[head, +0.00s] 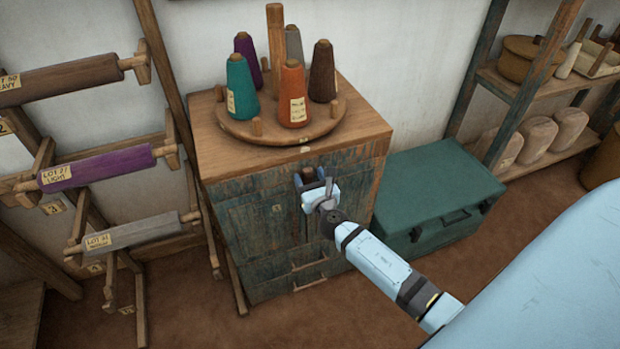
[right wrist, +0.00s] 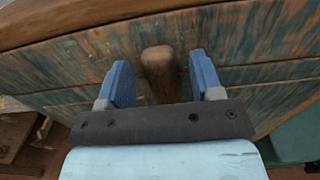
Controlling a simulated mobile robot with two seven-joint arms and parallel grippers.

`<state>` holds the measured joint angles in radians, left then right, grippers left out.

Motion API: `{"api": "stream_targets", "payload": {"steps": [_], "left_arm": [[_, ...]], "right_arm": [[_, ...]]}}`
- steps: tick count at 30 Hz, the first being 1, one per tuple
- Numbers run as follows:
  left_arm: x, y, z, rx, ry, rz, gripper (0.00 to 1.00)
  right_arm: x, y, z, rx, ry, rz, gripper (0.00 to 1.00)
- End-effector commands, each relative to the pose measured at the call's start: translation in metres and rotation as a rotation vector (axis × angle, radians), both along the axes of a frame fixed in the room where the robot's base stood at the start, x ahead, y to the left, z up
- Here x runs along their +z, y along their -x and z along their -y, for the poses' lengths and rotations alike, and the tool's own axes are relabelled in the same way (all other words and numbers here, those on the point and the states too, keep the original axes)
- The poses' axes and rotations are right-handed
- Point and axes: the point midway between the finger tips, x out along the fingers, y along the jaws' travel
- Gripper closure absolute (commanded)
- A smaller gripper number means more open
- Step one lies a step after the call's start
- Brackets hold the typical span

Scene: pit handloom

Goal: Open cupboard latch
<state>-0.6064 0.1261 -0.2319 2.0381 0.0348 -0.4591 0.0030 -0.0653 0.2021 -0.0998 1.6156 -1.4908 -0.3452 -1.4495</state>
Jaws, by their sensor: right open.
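The cupboard (head: 245,220) has a wooden top and worn blue-green doors and stands in the middle of the head view. My right gripper (head: 313,180) is at the upper part of its front. In the right wrist view, a brown wooden latch piece (right wrist: 158,66) stands upright against the painted front, between the two blue fingers of my right gripper (right wrist: 161,80). The fingers are open, with a gap visible on each side of the piece. In the head view the gripper hides most of the latch. My left gripper is not in view.
A round wooden stand (head: 258,128) with several thread cones sits on the cupboard top. A green chest (head: 420,190) stands close on the right. A rack with labelled rolls (head: 97,167) is on the left. Shelves (head: 540,90) stand at the back right.

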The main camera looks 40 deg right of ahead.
Motion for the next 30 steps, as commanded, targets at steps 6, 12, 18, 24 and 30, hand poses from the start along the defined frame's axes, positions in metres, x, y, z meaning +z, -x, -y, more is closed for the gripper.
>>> {"api": "stream_targets", "payload": {"steps": [6,12,18,24,30], "left_arm": [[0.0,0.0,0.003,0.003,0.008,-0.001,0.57],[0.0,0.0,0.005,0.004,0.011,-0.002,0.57],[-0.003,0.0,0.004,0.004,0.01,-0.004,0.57],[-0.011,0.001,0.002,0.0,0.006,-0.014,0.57],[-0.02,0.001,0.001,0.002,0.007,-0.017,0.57]], "right_arm": [[0.0,0.0,0.0,0.0,0.0,0.0,0.77],[0.0,0.0,0.0,0.0,-0.002,0.0,0.9],[-0.001,0.0,0.0,0.0,-0.037,0.01,0.9],[-0.003,0.001,0.0,0.0,-0.143,0.034,0.9],[-0.003,0.001,-0.001,0.001,-0.31,0.075,0.9]]}}
